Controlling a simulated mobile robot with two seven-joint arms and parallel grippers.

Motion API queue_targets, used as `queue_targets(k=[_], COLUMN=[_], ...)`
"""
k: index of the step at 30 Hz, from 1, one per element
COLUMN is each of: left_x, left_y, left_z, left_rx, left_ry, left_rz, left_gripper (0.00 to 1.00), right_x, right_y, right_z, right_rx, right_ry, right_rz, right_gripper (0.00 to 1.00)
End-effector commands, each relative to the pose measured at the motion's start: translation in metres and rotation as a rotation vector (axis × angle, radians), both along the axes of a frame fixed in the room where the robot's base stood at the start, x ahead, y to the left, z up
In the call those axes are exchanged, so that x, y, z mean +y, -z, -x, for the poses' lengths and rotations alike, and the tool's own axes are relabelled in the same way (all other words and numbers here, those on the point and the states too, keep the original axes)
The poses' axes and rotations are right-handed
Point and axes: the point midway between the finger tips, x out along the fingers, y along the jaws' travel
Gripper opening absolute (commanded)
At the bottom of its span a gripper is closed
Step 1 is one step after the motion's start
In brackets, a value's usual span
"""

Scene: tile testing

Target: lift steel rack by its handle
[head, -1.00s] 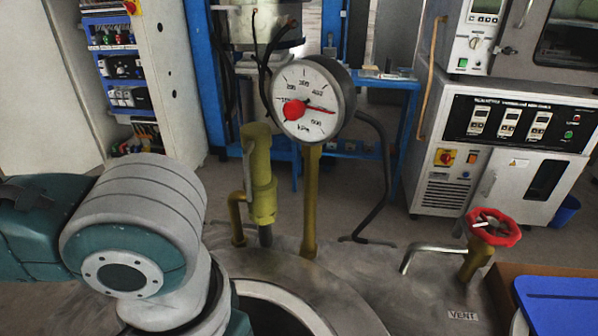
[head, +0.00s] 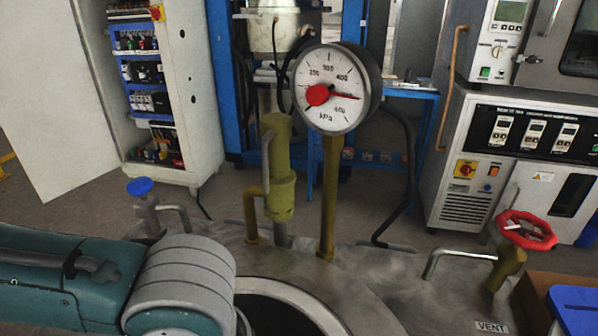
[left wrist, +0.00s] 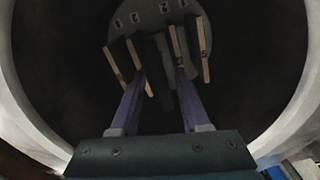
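The steel rack (left wrist: 150,18) shows in the left wrist view as a grey round plate with slots, deep in the dark vessel. Several pale tiles (left wrist: 203,50) stand on it in two groups. My left gripper (left wrist: 163,78) reaches down into the vessel, its two purple fingers apart, with the tips close to the tile groups. A dim grey upright shape lies between the fingers; I cannot tell if it is the handle. In the head view my left arm covers part of the vessel opening, and its gripper is hidden. My right gripper is in neither view.
The vessel's pale rim (left wrist: 300,110) surrounds the gripper closely. Around the opening stand a pressure gauge (head: 334,88), a yellow-green valve (head: 277,165), a red handwheel (head: 526,230) and a blue knob (head: 140,186). A blue tray (head: 575,308) sits at the lower right.

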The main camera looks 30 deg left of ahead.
Motion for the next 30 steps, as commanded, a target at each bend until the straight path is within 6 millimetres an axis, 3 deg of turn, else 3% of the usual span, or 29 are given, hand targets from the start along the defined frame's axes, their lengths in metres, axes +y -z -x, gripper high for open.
queue_targets(k=[1,12,30], left_x=[0.0,0.0001,0.0002], left_y=[-0.0001,-0.0001,-0.0001], left_z=[0.0,0.0001,0.0001], left_rx=[0.0,0.0,0.0], left_ry=[0.0,0.0,0.001], left_rz=[0.0,0.0,-0.001], left_gripper=[0.39,0.0,0.0], right_x=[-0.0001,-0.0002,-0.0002], right_y=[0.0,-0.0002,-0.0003], right_z=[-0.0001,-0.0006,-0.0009], right_rx=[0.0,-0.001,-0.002], right_ry=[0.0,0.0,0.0], right_rz=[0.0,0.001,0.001], right_gripper=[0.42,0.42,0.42])
